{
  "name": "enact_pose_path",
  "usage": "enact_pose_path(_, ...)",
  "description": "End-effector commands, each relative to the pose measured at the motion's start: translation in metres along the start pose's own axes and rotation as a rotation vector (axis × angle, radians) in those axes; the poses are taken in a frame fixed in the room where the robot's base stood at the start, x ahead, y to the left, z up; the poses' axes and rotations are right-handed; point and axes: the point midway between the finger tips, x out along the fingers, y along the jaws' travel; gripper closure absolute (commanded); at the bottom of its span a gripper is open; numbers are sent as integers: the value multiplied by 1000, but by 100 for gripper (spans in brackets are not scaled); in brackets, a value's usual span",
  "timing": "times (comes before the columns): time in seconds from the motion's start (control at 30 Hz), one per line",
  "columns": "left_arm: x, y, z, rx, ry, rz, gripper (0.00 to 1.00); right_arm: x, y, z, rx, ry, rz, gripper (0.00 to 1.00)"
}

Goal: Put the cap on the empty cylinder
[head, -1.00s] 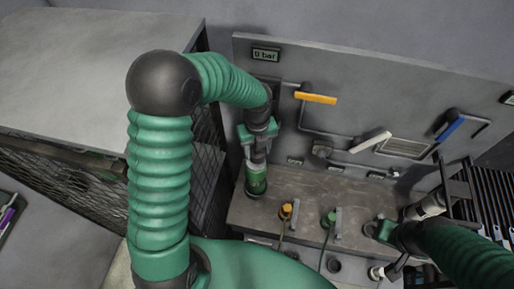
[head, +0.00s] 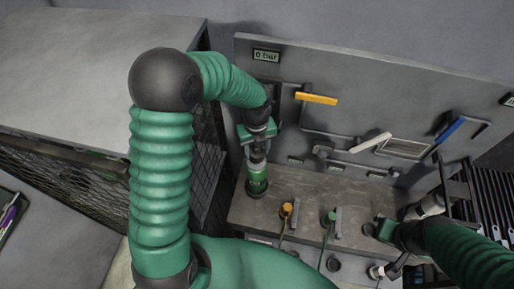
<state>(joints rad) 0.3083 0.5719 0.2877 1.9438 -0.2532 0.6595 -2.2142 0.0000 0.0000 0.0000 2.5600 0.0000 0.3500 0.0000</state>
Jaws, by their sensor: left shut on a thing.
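A green cylinder (head: 257,182) with a dark base stands upright at the back left of the grey bench. My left gripper (head: 258,150) is directly above it, pointing down, shut on a small grey piece that looks like the cap (head: 258,158). The cap is at the cylinder's top; I cannot tell whether it is seated or just above. The fingers hide part of it. My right gripper (head: 384,231) is at the right side of the bench, apart from the cylinder. Its fingertips are too small and dark to read.
A back panel (head: 350,75) carries a gauge reading 0 bar (head: 266,55) and orange (head: 316,98), white (head: 371,142) and blue (head: 450,129) handles. Orange (head: 287,209) and green (head: 330,217) connectors with hoses stand on the bench (head: 300,188). A mesh cage (head: 90,180) is left.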

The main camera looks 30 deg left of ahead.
Motion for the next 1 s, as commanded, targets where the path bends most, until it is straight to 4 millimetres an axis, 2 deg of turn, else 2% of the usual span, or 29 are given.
enact_pose_path(0.13,0,0,0,0,0,0,91,0,0,0,0,0,0,100)
enact_pose_path(0.17,0,0,0,0,0,0,50,0,0,0,0,0,0,100)
enact_pose_path(0.33,0,0,0,0,0,0,28,0,0,0,0,0,0,100)
enact_pose_path(0.57,0,0,0,0,0,0,26,0,0,0,0,0,0,100)
enact_pose_path(0.73,0,0,0,0,0,0,5,0,0,0,0,0,0,100)
enact_pose_path(1.0,0,0,0,0,0,0,4,0,0,0,0,0,0,100)
